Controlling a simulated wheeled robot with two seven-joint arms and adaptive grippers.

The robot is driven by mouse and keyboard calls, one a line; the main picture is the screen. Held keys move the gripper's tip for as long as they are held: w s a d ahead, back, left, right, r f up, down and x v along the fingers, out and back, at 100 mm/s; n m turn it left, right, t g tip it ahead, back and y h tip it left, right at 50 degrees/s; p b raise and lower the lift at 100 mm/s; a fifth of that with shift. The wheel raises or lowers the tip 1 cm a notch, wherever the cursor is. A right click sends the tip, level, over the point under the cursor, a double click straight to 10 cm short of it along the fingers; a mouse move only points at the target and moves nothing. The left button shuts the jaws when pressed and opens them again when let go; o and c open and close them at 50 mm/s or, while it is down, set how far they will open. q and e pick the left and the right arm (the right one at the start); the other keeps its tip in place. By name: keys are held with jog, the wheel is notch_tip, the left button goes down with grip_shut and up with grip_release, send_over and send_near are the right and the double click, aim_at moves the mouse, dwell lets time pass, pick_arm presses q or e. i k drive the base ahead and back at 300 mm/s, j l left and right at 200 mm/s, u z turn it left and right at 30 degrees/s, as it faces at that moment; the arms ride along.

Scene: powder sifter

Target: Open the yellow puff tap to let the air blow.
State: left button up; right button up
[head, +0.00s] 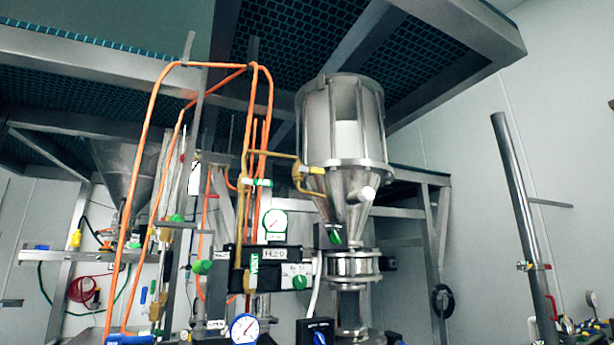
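A steel sifter vessel (343,125) with a cone below it stands right of centre. A small yellow fitting (313,170) sits at the left side of its cone, joined to a thin brass-yellow pipe (244,190). I cannot tell if this fitting is the puff tap, or whether it is open or shut. Another small yellow part (76,238) hangs at the far left, too small to identify. Neither of my grippers is in view.
Orange hoses (147,120) loop down left of the vessel. Gauges (275,222) (244,328) and a black labelled panel (285,254) with green knobs stand in front. A steel pole (520,210) rises at right. The metal platform (465,20) hangs overhead. Open room lies between vessel and pole.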

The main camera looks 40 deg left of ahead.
aim_at(313, 170)
jog(key=j+u, duration=0.1)
jog(key=u, duration=0.3)
jog(key=j+u, duration=0.1)
jog(key=u, duration=0.3)
jog(key=j+u, duration=0.1)
jog(key=u, duration=0.3)
jog(key=i+l+u, duration=0.7)
jog(key=l+u, duration=0.25)
jog(key=l, duration=0.3)
jog(key=i+l+u, duration=0.2)
jog(key=l+u, duration=0.3)
jog(key=l, duration=0.3)
jog(key=l+u, duration=0.45)
jog(key=l, duration=0.35)
jog(key=l+u, duration=0.5)
jog(key=l, duration=0.35)
jog(key=k, duration=0.05)
